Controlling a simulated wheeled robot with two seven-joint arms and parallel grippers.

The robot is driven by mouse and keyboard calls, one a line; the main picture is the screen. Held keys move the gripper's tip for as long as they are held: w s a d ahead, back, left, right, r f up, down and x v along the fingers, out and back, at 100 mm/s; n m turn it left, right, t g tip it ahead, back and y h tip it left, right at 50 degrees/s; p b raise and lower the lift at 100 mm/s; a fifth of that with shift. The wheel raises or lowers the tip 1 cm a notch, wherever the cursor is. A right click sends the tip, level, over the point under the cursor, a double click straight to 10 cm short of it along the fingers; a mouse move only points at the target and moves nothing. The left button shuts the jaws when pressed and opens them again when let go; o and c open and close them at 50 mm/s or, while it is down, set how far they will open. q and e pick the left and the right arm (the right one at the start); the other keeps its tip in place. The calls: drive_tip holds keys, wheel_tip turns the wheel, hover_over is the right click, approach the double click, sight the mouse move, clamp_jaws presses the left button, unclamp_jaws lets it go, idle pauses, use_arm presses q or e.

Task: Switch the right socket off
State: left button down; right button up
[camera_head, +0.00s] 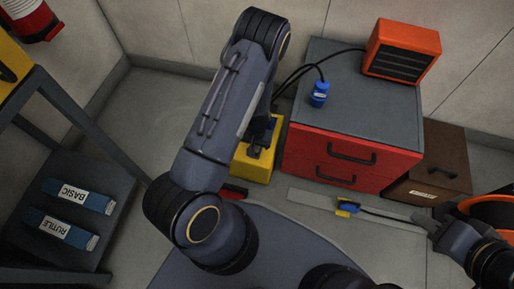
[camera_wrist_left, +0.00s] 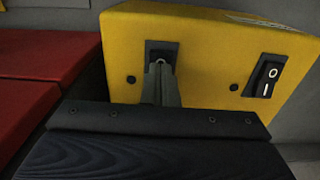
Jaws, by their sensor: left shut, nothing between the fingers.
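A yellow socket box (camera_head: 252,166) stands left of the red cabinet in the head view. In the left wrist view the box (camera_wrist_left: 205,40) shows two black rocker switches. One switch (camera_wrist_left: 161,47) is on the side nearer the red drawers, partly hidden by my fingers. The other switch (camera_wrist_left: 265,76), marked O and I, is clear of them. My left gripper (camera_head: 262,138) is shut and empty; in the left wrist view its fingertips (camera_wrist_left: 160,75) are right at the partly hidden switch. I cannot tell if they touch it. My right gripper (camera_head: 436,226) is far right; its fingers are unclear.
The red cabinet (camera_head: 345,158) bears a blue plug (camera_head: 319,93) and an orange heater (camera_head: 402,50). A brown box (camera_head: 435,165) and an orange reel (camera_head: 495,211) are at right. A blue-yellow connector (camera_head: 347,207) lies on the floor strip. A shelf (camera_head: 110,170) with blue packs is at left.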

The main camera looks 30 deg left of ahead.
use_arm(q)
drive_tip(key=shift+r+p, duration=2.75)
drive_tip(key=shift+r, duration=0.75)
